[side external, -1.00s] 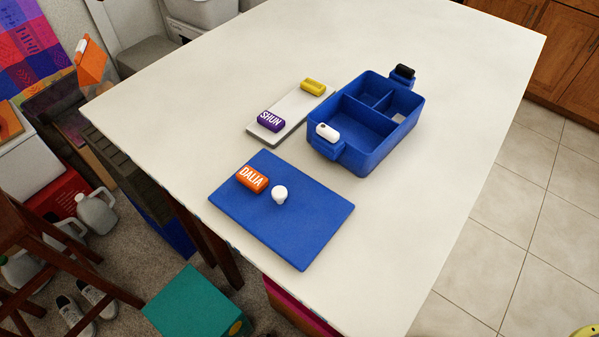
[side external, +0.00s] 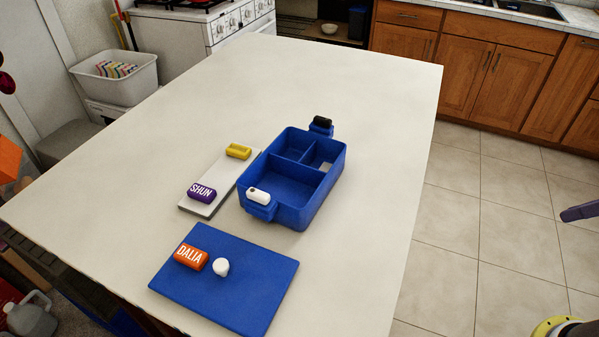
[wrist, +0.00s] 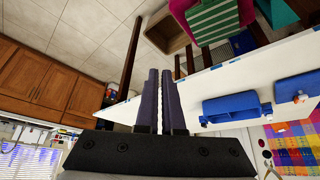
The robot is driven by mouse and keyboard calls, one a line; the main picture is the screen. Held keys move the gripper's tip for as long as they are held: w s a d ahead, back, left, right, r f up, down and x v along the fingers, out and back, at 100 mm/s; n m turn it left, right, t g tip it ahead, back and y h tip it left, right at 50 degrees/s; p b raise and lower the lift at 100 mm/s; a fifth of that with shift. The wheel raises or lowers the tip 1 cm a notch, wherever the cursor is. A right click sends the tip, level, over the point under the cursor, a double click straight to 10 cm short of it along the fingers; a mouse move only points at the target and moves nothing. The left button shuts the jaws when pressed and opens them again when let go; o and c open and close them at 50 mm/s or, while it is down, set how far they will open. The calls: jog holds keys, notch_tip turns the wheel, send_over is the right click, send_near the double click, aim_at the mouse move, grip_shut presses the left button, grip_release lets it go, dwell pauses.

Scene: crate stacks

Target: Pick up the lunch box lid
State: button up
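The blue lunch box lid (side external: 240,295) lies flat near the table's front edge in the side view. A white knob (side external: 221,267) stands on it, beside an orange block marked DALIA (side external: 191,258). The blue lunch box (side external: 318,205) stands open behind it, with dividers, a white clasp (side external: 258,195) and a black clasp (side external: 321,122). My gripper (wrist: 160,75) is empty, its dark purple fingers close together in the wrist view.
A pale grey slab (side external: 222,182) beside the box carries a purple block marked SHUN (side external: 202,193) and a yellow block (side external: 239,151). The white table (side external: 330,70) is clear at the back. Wooden cabinets (side external: 480,60) stand beyond the tiled floor.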

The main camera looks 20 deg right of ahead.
jog(key=o, duration=0.9)
jog(key=shift+c, duration=0.2)
